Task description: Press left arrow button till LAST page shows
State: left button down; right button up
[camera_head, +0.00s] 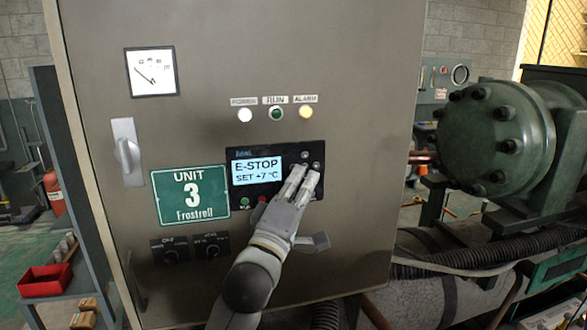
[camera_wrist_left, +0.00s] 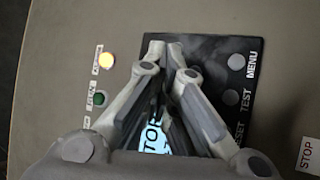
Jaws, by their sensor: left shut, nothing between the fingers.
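The black controller panel (camera_head: 275,172) is on the front of a grey-brown cabinet. Its lit screen (camera_head: 257,170) reads "E-STOP" and "SET +7 °C"; part of the screen shows between my fingers in the left wrist view (camera_wrist_left: 152,138). My left gripper (camera_head: 306,171) is shut and empty, its fingertips at the panel's right part, right of the screen. I cannot tell whether they touch it. The left wrist view shows two round buttons (camera_wrist_left: 236,61) near the labels MENU and TEST. The left arrow button is not visible; my fingers cover part of the panel. My right gripper is not in view.
Above the panel are a white, a green and a lit amber alarm lamp (camera_head: 306,112). A green "UNIT 3" sign (camera_head: 190,194) and two dark knobs (camera_head: 213,247) are to the left. A large green flanged machine (camera_head: 492,145) stands right of the cabinet.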

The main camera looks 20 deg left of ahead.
pick_arm(q)
jog(key=shift+w+a, duration=0.1)
jog(key=shift+w+a, duration=0.15)
jog(key=shift+w, duration=0.15)
jog(key=shift+w+a, duration=0.2)
jog(key=shift+w, duration=0.05)
dwell(0.8)
jog(key=shift+s+d, duration=0.1)
dwell(0.4)
jog(key=shift+s+d+p, duration=0.3)
jog(key=shift+s+d, duration=0.05)
jog(key=shift+s, duration=0.2)
jog(key=s+d, duration=0.1)
jog(key=s, duration=0.1)
jog(key=s+d, duration=0.1)
jog(key=s, duration=0.1)
jog(key=shift+d+p, duration=0.3)
jog(key=shift+d, duration=0.1)
